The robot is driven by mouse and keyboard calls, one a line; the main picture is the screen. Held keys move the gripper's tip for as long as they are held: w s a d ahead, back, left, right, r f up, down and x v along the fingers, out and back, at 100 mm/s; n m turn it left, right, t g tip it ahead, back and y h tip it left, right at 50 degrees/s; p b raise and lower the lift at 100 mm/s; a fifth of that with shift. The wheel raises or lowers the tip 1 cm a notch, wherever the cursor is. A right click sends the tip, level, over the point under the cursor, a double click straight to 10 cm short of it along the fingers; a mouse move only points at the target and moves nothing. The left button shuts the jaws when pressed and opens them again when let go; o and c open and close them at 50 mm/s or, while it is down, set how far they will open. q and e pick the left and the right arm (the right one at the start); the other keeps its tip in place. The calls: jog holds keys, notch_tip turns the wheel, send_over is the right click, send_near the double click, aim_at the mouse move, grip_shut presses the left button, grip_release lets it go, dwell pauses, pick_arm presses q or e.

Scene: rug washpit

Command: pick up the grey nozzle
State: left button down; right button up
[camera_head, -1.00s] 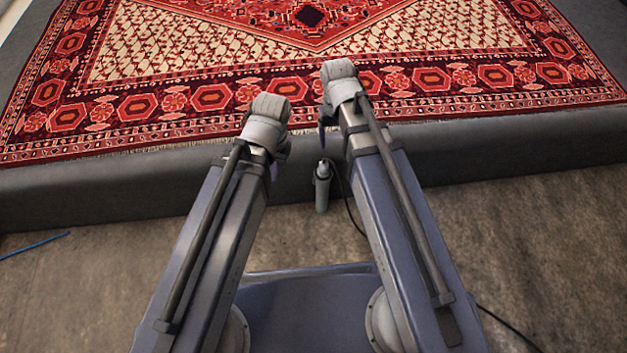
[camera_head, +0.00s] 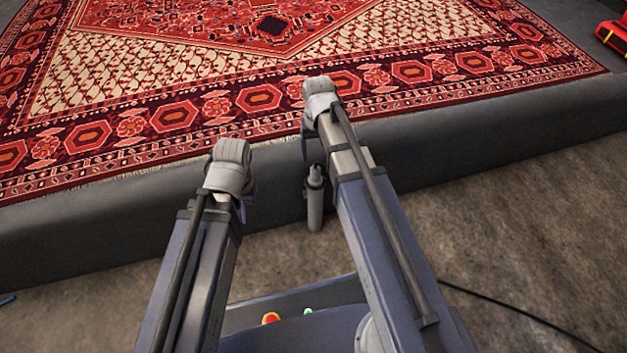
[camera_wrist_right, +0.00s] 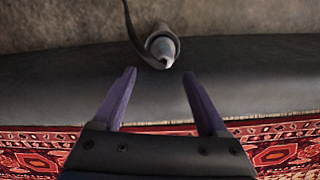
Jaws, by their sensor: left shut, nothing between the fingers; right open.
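The grey nozzle (camera_head: 314,205) is a slim cylinder at the dark kerb, below my right gripper in the head view. In the right wrist view the nozzle (camera_wrist_right: 162,47) shows its rounded pale end, with a dark hose curving up from it. My right gripper (camera_wrist_right: 160,78) is open. The nozzle lies just beyond its fingertips, roughly centred between them and not gripped. In the head view my right gripper (camera_head: 305,143) is mostly hidden by its wrist. My left gripper (camera_head: 242,211) is shut and empty, left of the nozzle, its fingers mostly hidden.
A red patterned rug (camera_head: 190,85) lies behind the dark kerb (camera_head: 440,150). A red and yellow object (camera_head: 614,36) sits at the far right. A black hose (camera_head: 510,305) runs over the brown floor (camera_head: 520,230). Floor right of my arms is mostly clear.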

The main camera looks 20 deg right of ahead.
aim_at(315, 167)
jog(key=shift+f+b, duration=1.15)
jog(key=shift+f, duration=0.1)
jog(key=shift+f, duration=0.1)
jog(key=f+b, duration=0.5)
jog(key=shift+s+a, duration=0.3)
grip_shut()
